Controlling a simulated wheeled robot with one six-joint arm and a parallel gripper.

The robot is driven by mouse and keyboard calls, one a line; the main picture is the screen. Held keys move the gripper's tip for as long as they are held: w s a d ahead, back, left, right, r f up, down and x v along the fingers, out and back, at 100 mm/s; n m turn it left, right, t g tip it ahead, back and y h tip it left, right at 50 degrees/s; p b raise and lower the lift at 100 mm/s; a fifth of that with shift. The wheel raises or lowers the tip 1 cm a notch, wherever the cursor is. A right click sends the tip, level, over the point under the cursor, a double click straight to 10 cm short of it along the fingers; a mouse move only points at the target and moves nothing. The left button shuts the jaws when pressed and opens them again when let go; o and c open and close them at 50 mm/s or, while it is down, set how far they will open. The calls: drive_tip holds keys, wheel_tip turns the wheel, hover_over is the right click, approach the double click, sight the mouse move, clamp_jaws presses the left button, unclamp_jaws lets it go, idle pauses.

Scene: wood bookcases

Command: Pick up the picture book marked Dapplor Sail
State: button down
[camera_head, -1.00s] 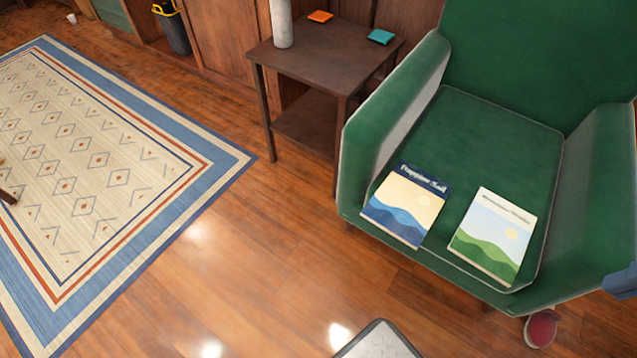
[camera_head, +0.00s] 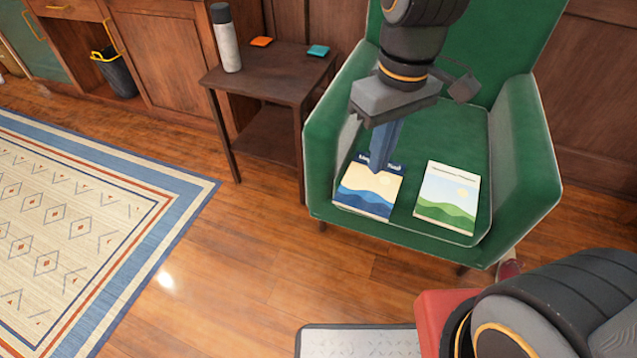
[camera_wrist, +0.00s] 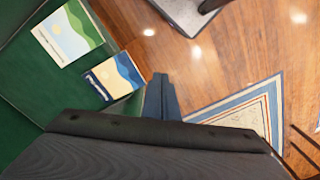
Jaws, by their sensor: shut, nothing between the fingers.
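The picture book with a dark blue title band, tan sky and blue waves (camera_head: 369,194) lies flat on the left front of the green armchair's seat. My gripper (camera_head: 378,168) points down in front of its title band in the head view and hides part of the lettering. Its fingers are shut with nothing between them. I cannot tell how far the tips are from the cover. In the wrist view the book (camera_wrist: 115,77) lies left of my shut fingers (camera_wrist: 160,80), apart from them in the picture.
A second book with green hills (camera_head: 446,196) lies to the right on the same seat. The green armchair (camera_head: 518,150) has raised arms on both sides. A dark side table (camera_head: 270,75) with a bottle (camera_head: 226,40) and two coasters stands to the left. The rug (camera_head: 90,210) lies further left.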

drive_tip(key=w+a+f+n+p, duration=0.1)
drive_tip(key=w+a+f+n, duration=0.5)
drive_tip(key=w+f+n, duration=0.4)
drive_tip(key=n+p, duration=0.1)
drive_tip(key=n, duration=0.8)
approach(334, 200)
drive_tip(key=s+a, duration=0.4)
drive_tip(key=a, duration=0.1)
drive_tip(key=w+d+f, duration=0.3)
drive_tip(key=f, duration=0.7)
drive_tip(key=shift+b, duration=0.4)
drive_tip(key=shift+d, duration=0.15)
drive_tip(key=shift+w+d, duration=0.65)
drive_tip(key=shift+d, duration=0.15)
drive_tip(key=shift+s+a, duration=0.1)
drive_tip(key=shift+a, duration=0.05)
